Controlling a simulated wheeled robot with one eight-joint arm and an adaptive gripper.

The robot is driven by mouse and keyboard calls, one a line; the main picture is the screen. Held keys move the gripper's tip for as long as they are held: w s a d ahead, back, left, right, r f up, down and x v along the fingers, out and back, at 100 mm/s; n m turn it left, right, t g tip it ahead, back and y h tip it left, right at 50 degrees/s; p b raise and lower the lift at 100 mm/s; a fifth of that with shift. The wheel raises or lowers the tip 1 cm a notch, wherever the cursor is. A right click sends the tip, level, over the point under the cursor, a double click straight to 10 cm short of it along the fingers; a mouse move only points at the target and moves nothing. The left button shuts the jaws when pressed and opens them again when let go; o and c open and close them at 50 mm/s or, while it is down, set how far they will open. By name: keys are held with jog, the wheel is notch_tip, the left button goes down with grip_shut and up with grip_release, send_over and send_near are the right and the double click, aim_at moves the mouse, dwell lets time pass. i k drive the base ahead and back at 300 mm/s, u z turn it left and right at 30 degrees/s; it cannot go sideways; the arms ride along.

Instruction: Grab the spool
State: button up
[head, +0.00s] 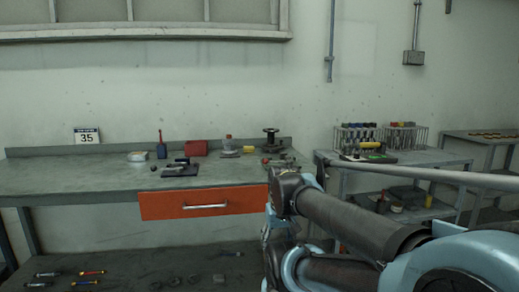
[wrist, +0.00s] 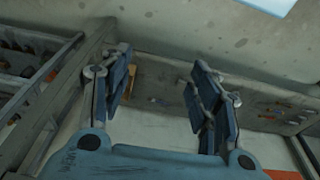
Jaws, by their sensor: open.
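The spool (head: 271,137) is a small dark reel with a wide top flange, standing upright near the back right of the workbench (head: 85,177) in the head view. I cannot make it out in the wrist view. My gripper (wrist: 160,82) shows in the wrist view with its two blue-grey fingers spread wide and nothing between them. In the head view my arm rises in front of the bench's right end, and the gripper itself cannot be made out there. The spool is clear of the fingers.
A yellow item (head: 249,149), a clear bottle (head: 228,144), a red box (head: 196,147) and a blue bottle (head: 161,146) stand left of the spool. An orange drawer (head: 204,202) is under the benchtop. A metal cart (head: 430,158) with a tube rack stands right.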

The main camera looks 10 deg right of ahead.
aim_at(270, 143)
jog(key=u, duration=0.75)
jog(key=k, duration=1.05)
jog(key=z, duration=0.8)
jog(key=i, duration=1.35)
jog(key=u, duration=0.05)
